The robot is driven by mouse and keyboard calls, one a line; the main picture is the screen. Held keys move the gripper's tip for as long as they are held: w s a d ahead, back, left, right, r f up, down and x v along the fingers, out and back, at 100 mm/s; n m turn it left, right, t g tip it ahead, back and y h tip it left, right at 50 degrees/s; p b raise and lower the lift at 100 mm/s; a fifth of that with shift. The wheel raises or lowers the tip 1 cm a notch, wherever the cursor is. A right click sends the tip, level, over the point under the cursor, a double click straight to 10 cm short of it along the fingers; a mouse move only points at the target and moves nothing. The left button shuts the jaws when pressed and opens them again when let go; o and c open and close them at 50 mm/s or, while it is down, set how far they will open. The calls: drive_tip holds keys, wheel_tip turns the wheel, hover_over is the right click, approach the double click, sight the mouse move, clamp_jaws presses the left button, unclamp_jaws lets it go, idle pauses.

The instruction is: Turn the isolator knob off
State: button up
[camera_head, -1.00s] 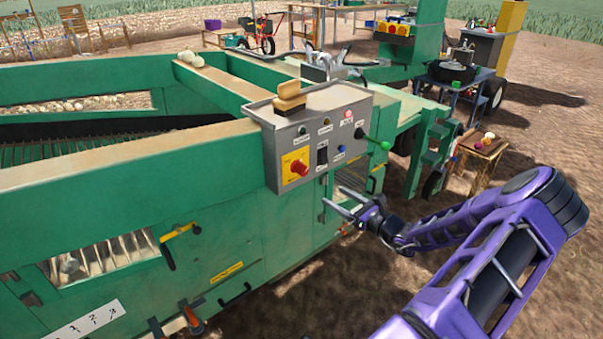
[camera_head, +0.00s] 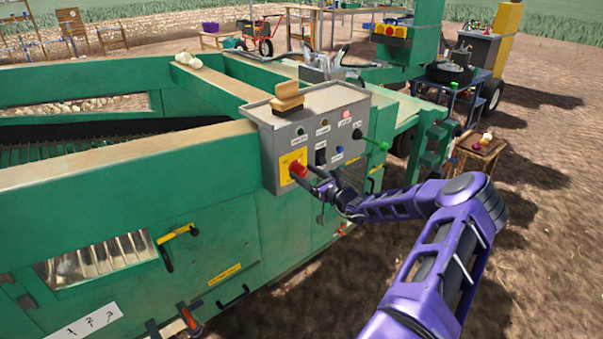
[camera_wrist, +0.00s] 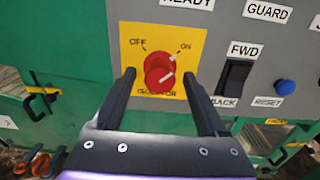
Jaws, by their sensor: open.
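The red isolator knob (camera_wrist: 159,75) sits on a yellow plate (camera_wrist: 130,42) marked OFF at upper left and ON at upper right. Its white pointer line slants up to the right, toward ON. In the head view the knob (camera_head: 298,169) is on the lower left of the grey control box (camera_head: 268,150). My gripper (camera_wrist: 160,82) is open, with one finger on each side of the knob in the wrist view. A gap shows between each finger and the knob. In the head view my gripper (camera_head: 308,178) reaches the knob from the right; contact cannot be told.
Right of the knob are a black FWD/BACK rocker switch (camera_wrist: 233,77) and a blue RESET button (camera_wrist: 285,87). A green-tipped lever (camera_head: 382,146) sticks out of the box's right side. A brown block (camera_head: 287,95) lies on top. Open ground is at the right.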

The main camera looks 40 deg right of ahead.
drive_tip(key=shift+w+a, duration=0.1)
drive_tip(key=shift+w, duration=0.8)
drive_tip(key=shift+c, duration=0.3)
clamp_jaws()
